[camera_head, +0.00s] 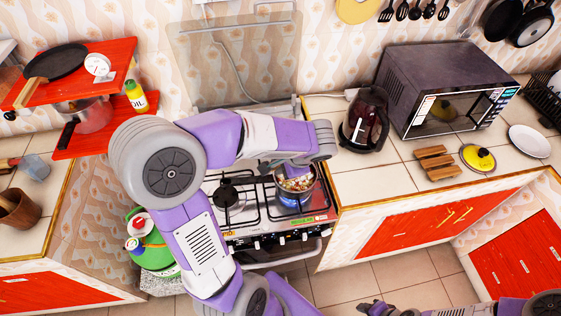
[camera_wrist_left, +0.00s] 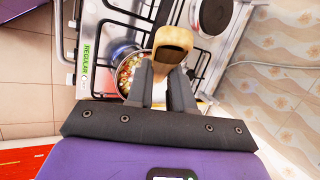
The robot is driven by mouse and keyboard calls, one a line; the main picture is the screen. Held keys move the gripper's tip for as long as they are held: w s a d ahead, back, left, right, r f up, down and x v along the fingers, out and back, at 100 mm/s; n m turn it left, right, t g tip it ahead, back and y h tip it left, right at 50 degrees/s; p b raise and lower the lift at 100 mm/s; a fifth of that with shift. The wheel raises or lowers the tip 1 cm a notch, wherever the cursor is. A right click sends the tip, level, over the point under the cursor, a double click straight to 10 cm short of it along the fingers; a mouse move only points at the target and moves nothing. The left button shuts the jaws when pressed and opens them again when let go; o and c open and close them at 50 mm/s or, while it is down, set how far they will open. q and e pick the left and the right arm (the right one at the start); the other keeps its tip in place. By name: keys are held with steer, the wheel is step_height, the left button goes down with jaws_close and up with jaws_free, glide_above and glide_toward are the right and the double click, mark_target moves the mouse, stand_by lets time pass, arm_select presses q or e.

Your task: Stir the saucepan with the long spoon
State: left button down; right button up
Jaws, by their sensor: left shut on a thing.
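The saucepan (camera_head: 296,186) sits on the lit right front burner of the stove, with chopped food in it and a blue glow below. It also shows in the left wrist view (camera_wrist_left: 124,80), partly hidden by my finger. My left gripper (camera_head: 272,167) is over the stove beside the saucepan. In the left wrist view its fingers (camera_wrist_left: 160,84) are shut on the light wooden handle of the long spoon (camera_wrist_left: 174,36). The spoon's lower end is hidden, so I cannot tell whether it is in the food. My right gripper (camera_head: 374,309) is at the bottom edge, its jaws unclear.
A dark kettle (camera_head: 365,122) and a microwave (camera_head: 445,85) stand on the right counter. A wooden trivet (camera_head: 434,162), a yellow lid (camera_head: 478,158) and a white plate (camera_head: 529,141) lie there too. A green gas bottle (camera_head: 150,248) stands left of the stove. Red shelves (camera_head: 110,58) hold pans.

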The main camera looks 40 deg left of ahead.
step_height(320, 180, down, 6)
steer(key=b, duration=0.5)
steer(key=shift+w, duration=0.1)
